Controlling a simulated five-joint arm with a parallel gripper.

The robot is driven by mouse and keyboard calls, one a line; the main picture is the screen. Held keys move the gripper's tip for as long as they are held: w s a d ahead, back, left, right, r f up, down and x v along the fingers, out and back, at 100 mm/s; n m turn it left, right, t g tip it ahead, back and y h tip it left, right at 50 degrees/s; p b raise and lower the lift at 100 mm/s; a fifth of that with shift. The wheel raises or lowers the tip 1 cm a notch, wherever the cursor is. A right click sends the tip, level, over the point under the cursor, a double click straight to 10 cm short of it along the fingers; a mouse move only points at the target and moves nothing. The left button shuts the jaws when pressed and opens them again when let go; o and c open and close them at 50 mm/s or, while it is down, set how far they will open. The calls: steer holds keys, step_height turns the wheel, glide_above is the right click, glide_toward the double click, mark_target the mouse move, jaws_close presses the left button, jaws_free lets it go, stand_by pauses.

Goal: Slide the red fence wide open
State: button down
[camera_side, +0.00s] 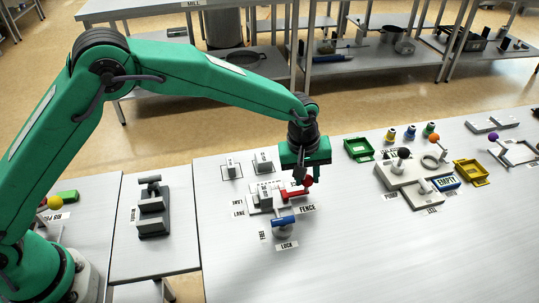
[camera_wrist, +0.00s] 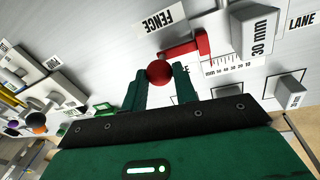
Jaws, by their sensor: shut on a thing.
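The red fence (camera_side: 295,194) is a small bar with a red ball knob, standing by the FENCE label in the middle of the table. In the wrist view the fence bar (camera_wrist: 203,42) lies beside a printed ruler scale, and its red knob (camera_wrist: 159,72) sits between my fingers. My gripper (camera_side: 305,182) reaches down over it from above. In the wrist view my gripper (camera_wrist: 160,80) has its two green fingers shut on the knob. The side view partly hides the fence behind my fingers.
Two more grey blocks (camera_side: 263,160) stand behind. A green tray (camera_side: 358,149) lies to the right. The table's front right is clear.

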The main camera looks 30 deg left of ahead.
steer(key=c, duration=1.1)
jaws_free()
steer(key=shift+w+d, duration=0.15)
steer(key=shift+s+a+r, duration=0.1)
steer(key=shift+s+r, duration=0.1)
steer(key=shift+r, duration=1.1)
steer(key=shift+s+a+r, duration=0.15)
steer(key=shift+s+r, duration=0.05)
steer(key=shift+r, duration=1.1)
steer(key=shift+s+a+r, duration=0.1)
steer(key=shift+s+r, duration=0.1)
steer(key=shift+r, duration=1.1)
